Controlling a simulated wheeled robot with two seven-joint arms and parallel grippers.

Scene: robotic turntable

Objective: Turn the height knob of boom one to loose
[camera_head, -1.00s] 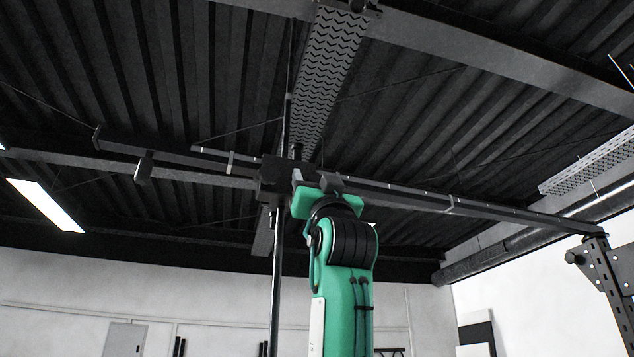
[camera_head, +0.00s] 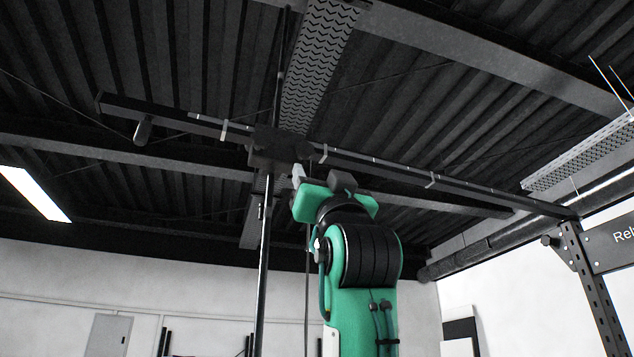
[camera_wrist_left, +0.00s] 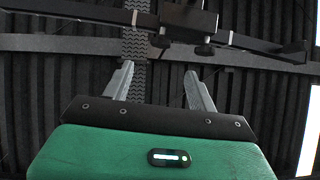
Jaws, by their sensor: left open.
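The boom (camera_head: 380,168) is a long dark bar running across overhead. A dark clamp block (camera_head: 277,149) joins it to a shiny vertical pole (camera_head: 263,265). In the left wrist view the clamp block (camera_wrist_left: 187,17) carries dark knobs, one at left (camera_wrist_left: 160,42) and one at right (camera_wrist_left: 204,50). I cannot tell which is the height knob. My left gripper (camera_head: 322,178), on a green and black arm, is just below and right of the block in the head view. In the wrist view the gripper (camera_wrist_left: 162,78) is open and empty, its fingers apart below the knobs. My right gripper is not in view.
A dark cylinder (camera_head: 143,130) hangs near the boom's left end. A perforated upright (camera_head: 592,285) stands under its right end. A perforated tray (camera_head: 318,65) and beams lie above. A grey wall box (camera_head: 109,335) is far back.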

